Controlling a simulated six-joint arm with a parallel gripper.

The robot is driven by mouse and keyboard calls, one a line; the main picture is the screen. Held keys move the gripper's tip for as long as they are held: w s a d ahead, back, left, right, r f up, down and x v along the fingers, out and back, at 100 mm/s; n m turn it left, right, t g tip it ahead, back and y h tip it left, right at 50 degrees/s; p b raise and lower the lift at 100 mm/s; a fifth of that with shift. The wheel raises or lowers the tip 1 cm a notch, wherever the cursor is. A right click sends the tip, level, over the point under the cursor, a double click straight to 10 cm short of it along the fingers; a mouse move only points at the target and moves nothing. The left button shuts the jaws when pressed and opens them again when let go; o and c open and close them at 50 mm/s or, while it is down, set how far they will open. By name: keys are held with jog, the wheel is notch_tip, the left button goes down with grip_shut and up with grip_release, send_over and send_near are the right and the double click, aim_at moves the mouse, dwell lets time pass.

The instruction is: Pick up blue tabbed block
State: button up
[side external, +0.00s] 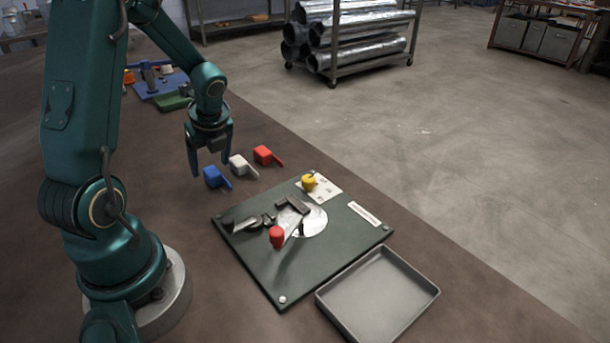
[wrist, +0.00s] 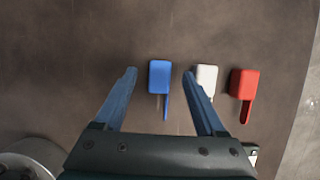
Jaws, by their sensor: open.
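The blue tabbed block (side external: 213,177) lies on the brown table, leftmost in a row of three tabbed blocks. In the wrist view the blue block (wrist: 159,76) sits ahead of and between my fingertips, its thin tab pointing back toward my gripper's palm. My gripper (side external: 207,160) points down above the table near the blue block, open and empty. In the wrist view my gripper (wrist: 159,78) shows both fingers apart. The right fingertip overlaps the edge of the white tabbed block (wrist: 206,79) in that view; I cannot tell the height between them.
A white block (side external: 240,165) and a red block (side external: 265,155) lie beside the blue one. A dark green board (side external: 255,273) with a clamp, red knob and yellow knob stands to the right. An empty grey tray (side external: 365,300) is at the front right.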

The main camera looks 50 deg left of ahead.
jog(key=shift+x, duration=0.9)
grip_shut()
jog(key=shift+r, duration=0.1)
